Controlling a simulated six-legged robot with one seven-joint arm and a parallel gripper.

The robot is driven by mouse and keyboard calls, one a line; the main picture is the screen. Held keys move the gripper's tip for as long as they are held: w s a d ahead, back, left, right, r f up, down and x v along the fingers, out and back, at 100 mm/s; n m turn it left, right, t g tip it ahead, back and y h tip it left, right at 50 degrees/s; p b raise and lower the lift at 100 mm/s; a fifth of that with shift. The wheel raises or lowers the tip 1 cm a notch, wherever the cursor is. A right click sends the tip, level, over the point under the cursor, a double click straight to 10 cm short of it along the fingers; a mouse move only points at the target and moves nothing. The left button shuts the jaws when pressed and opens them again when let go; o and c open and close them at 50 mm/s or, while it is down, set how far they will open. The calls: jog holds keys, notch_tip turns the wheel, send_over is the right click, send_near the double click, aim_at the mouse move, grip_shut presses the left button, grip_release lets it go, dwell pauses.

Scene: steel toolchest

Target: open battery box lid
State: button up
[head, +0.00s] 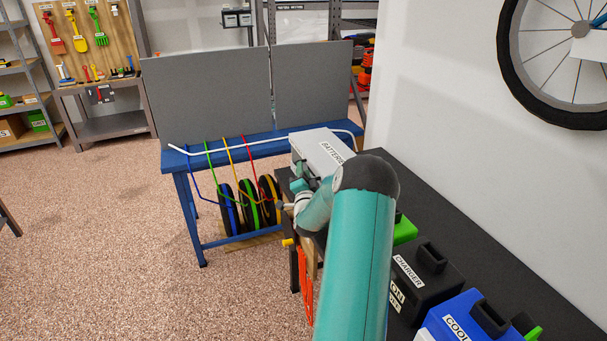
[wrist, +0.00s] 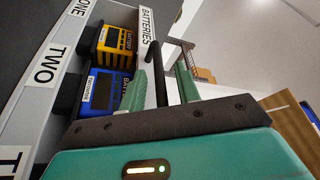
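The battery box (head: 318,150) is a light grey box labelled BATTERIES, at the far end of the dark bench in the head view. In the wrist view its grey wall (wrist: 118,14) and labels ONE, TWO and BATTERIES show at close range. A yellow battery (wrist: 115,42) and a blue battery (wrist: 103,90) show inside. I cannot tell which panel is the lid. My gripper (wrist: 161,88) has its two green fingers apart, with a dark bar, perhaps a handle, between them. The bar does not look clamped. In the head view my arm partly hides the box's near side.
A black charger case (head: 425,280) and a blue cooler (head: 465,315) stand nearer on the dark bench (head: 470,240). A blue table (head: 185,160) with coloured cables and reels stands left of the box. A white wall borders the bench on the right. The floor at left is clear.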

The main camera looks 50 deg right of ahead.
jog(key=shift+c, duration=0.2)
grip_shut()
jog(key=shift+r, duration=0.1)
